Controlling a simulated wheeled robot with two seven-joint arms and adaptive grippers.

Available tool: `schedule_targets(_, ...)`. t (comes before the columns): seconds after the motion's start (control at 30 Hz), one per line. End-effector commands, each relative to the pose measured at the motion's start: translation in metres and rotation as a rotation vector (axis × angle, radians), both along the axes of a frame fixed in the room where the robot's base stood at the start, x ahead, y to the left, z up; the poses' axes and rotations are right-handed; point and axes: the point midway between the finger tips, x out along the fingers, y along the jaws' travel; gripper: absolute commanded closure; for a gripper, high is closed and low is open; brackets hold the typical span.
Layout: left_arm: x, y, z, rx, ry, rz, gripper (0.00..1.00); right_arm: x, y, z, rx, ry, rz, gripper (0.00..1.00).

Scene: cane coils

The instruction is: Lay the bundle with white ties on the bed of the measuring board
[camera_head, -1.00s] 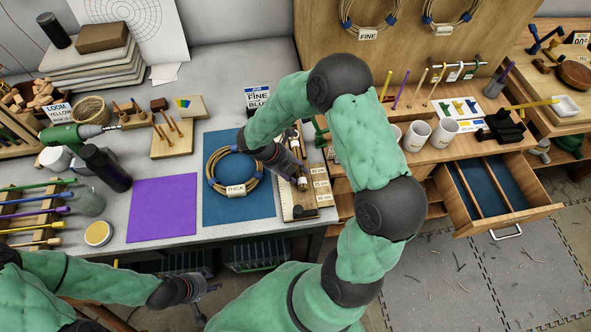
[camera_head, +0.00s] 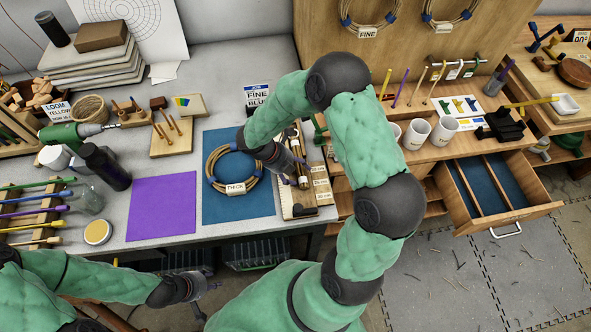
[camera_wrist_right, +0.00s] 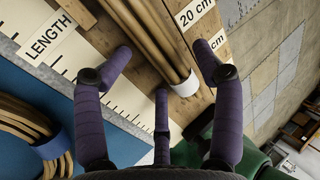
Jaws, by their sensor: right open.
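The bundle with white ties (camera_wrist_right: 158,45) is a set of tan cane rods lying lengthwise along the measuring board (camera_wrist_right: 88,55). A white tie (camera_wrist_right: 186,84) shows near its near end. In the head view the bundle (camera_head: 303,182) is partly hidden by my right gripper (camera_head: 306,172). The board's front end (camera_head: 297,210) shows below it. In the wrist view my right gripper (camera_wrist_right: 162,52) is open, with purple fingers on either side of the bundle and apart from it. My left gripper (camera_head: 207,295) is empty near the table's front, away from the board; its opening is unclear.
A cane coil labelled THICK (camera_head: 236,187) lies on a blue mat (camera_head: 225,212) just left of the board. A purple mat (camera_head: 162,208) is further left. Mugs (camera_head: 417,133) stand on the right bench, above an open drawer (camera_head: 500,205).

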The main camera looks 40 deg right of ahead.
Motion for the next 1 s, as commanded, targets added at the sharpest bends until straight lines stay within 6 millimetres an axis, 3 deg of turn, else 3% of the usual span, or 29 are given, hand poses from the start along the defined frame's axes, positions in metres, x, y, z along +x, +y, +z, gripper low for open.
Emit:
schedule_targets(0.6,0.0,0.0,0.0,0.0,0.0,0.0,0.6,0.026,0.044,0.088,-0.001,-0.003,0.001,0.32)
schedule_targets(1.0,0.0,0.0,0.0,0.0,0.0,0.0,0.6,0.029,0.051,0.103,-0.001,-0.002,-0.001,0.32)
